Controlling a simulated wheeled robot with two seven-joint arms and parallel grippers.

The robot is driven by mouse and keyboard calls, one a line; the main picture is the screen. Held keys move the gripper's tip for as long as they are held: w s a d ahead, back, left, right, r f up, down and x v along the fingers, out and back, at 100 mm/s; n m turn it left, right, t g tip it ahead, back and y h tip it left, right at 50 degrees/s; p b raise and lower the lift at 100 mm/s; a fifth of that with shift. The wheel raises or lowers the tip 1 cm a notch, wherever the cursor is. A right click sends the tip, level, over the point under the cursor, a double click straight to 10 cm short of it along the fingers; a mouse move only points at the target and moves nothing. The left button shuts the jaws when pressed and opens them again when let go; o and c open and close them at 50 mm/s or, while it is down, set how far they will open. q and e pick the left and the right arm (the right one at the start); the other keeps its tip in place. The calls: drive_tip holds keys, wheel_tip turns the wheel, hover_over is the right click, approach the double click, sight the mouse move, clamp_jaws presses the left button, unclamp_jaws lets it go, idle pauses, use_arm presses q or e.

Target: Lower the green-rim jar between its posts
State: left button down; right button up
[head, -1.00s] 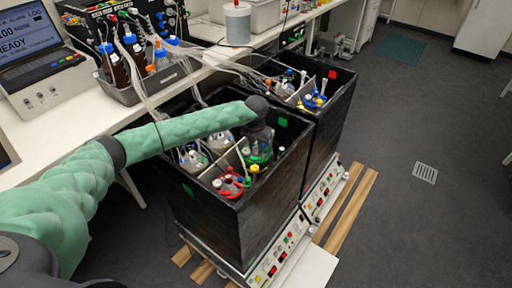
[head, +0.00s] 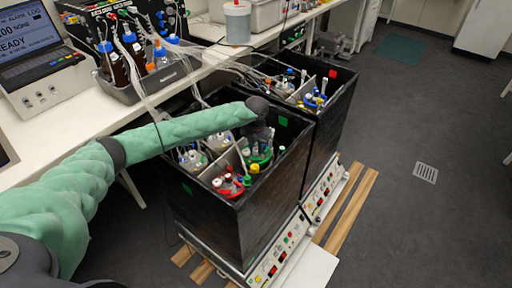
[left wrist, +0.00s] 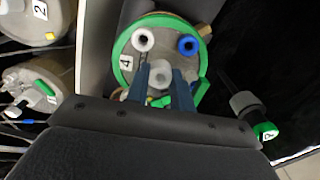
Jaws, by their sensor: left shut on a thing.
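The green-rim jar (head: 260,158) is in the front black box, behind the red-rim jar. In the left wrist view its round lid, labelled 4 (left wrist: 126,62), has a green rim, a white cap, a blue cap and a grey middle stem. My left gripper (left wrist: 160,82) is shut on the grey stem, its two dark fingers on either side. In the head view the same gripper (head: 259,138) is above the jar, partly hidden by my wrist. The posts cannot be made out clearly, nor can the jar's height over the box floor. My right gripper is not in view.
The front black box (head: 246,222) has a light divider beside the jar. A grey cylinder with a green cap (left wrist: 264,130) is right of the jar. Tubes run to the bench.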

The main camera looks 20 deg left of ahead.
sight(256, 152)
use_arm(q)
drive_tip(key=shift+f+b, duration=0.35)
drive_tip(key=shift+f, duration=0.15)
idle(0.9)
drive_tip(key=shift+f+b, duration=0.9)
drive_tip(key=shift+f, duration=0.05)
idle(0.5)
drive_tip(key=c, duration=1.2)
unclamp_jaws()
drive_tip(key=shift+o, duration=0.4)
